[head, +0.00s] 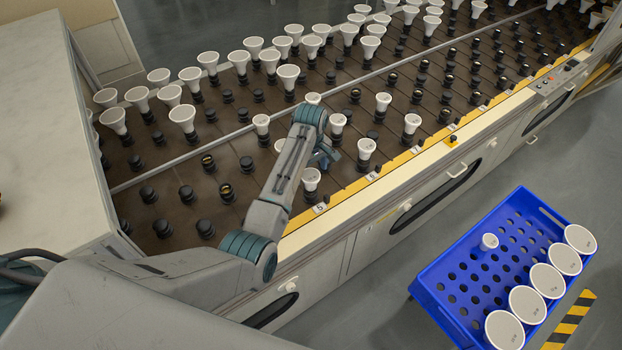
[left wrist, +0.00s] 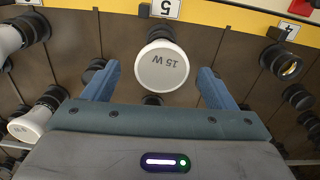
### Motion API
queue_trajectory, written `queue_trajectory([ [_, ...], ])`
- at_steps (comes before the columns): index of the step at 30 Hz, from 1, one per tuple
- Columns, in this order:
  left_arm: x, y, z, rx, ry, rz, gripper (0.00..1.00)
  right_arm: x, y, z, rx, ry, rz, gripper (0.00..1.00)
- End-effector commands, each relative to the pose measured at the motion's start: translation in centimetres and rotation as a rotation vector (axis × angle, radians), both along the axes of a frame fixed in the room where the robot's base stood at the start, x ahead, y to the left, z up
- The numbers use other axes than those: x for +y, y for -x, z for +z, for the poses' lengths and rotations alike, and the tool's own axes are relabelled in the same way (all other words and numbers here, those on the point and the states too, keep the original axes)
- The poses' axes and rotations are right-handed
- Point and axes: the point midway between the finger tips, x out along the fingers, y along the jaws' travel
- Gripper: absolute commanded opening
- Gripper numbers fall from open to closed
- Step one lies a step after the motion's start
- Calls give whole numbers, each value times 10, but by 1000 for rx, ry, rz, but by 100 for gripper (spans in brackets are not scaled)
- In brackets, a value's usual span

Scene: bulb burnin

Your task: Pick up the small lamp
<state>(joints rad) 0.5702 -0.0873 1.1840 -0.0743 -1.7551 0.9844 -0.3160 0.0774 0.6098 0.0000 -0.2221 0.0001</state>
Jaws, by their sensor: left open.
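In the head view this appears to be the lamp (head: 311,179) near the front edge of the rack, by the number 5 plate. My left gripper (head: 325,157) is just behind and above it in the head view, partly hidden by its own arm. In the left wrist view my left gripper (left wrist: 158,70) is open, with one blue finger on each side of the lamp and gaps between. My right gripper is not in view.
The brown rack holds many sockets, with small lamps (head: 366,148) nearby and larger lamps in rows behind. A yellow numbered strip (head: 396,163) runs along its front edge. A blue crate (head: 445,300) at right holds several large lamps and one small lamp (head: 489,241).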

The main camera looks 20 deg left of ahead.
Motion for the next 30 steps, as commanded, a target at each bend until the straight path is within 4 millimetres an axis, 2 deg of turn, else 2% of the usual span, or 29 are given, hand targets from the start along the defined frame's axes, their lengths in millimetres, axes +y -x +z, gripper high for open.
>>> queue_trajectory([
  [1,2,1,-5,5,-1,0,79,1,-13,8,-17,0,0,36],
  [3,3,-1,-14,5,-1,0,79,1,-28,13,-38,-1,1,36],
  [6,3,-1,-30,4,-1,0,79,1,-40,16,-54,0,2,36],
  [10,3,-1,-41,2,0,0,79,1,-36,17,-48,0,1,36],
  [17,3,-1,-42,0,0,0,79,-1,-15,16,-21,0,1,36],
  [24,3,-1,-42,0,0,0,32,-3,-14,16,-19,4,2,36],
  [30,3,-2,-42,-1,-1,0,30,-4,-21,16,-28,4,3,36],
])
